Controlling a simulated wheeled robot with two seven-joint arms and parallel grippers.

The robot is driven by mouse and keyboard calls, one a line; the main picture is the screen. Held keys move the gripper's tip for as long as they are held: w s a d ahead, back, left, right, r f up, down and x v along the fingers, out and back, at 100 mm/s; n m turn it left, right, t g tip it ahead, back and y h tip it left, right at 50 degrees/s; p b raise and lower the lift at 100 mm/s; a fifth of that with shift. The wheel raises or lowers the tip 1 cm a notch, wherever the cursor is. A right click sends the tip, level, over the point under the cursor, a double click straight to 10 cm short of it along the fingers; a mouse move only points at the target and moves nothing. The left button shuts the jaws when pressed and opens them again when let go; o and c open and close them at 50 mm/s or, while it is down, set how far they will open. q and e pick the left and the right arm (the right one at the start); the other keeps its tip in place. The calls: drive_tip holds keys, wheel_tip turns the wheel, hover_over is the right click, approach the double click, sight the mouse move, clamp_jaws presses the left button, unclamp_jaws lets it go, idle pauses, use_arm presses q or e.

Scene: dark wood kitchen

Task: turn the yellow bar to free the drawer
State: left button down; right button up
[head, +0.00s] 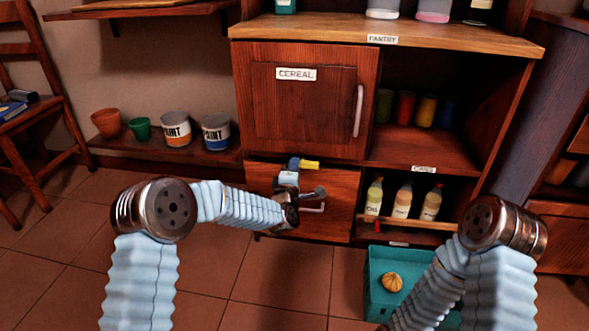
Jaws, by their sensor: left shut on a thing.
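The yellow bar (310,165) shows as a short, roughly level piece at the top edge of the wooden drawer (338,188), below the cereal door. My left gripper (294,163) is at the bar's left end, shut on it, and hides that end. The drawer front looks closed, with a pale handle (315,210) partly behind my left wrist. My right arm reaches down at the right, and its gripper is out of view.
A teal crate (376,298) with an orange-tan object (391,282) stands on the floor at right. Bottles (402,202) fill the low shelf beside the drawer. Paint cans (216,132) and pots sit on a left shelf. The tiled floor before the drawer is clear.

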use_arm(q)
drive_tip(key=c, duration=1)
unclamp_jaws()
drive_tip(key=shift+c, duration=0.2)
drive_tip(key=s+a, duration=0.2)
drive_tip(key=s, duration=1.1)
drive_tip(key=shift+s+p, duration=0.35)
drive_tip(key=shift+p, duration=0.1)
drive_tip(key=shift+f, duration=0.15)
drive_tip(key=s+a+f+m+g, duration=0.2)
drive_tip(key=s+f+m+g, duration=0.1)
drive_tip(key=f, duration=0.4)
drive_tip(key=s+a+f+m+g+h, duration=0.1)
drive_tip(key=s+f+m+g, duration=0.25)
drive_tip(key=f, duration=0.35)
drive_tip(key=s+a+f+m+g, duration=0.2)
drive_tip(key=s+f, duration=0.2)
drive_tip(key=f, duration=0.3)
drive_tip(key=s+a+f+m+g, duration=0.25)
drive_tip(key=s+f+g, duration=0.2)
drive_tip(key=s, duration=0.45)
drive_tip(key=s+a+f+m+g, duration=0.1)
drive_tip(key=s+f+m+g, duration=0.3)
drive_tip(key=s, duration=0.4)
wheel_tip(320, 180, up, 16)
drive_tip(key=s+p, duration=0.1)
drive_tip(key=p, duration=1.5)
drive_tip(key=shift+s+d+f+h+p, duration=0.25)
drive_tip(key=shift+d+h+p, duration=0.05)
drive_tip(key=shift+d+p, duration=0.1)
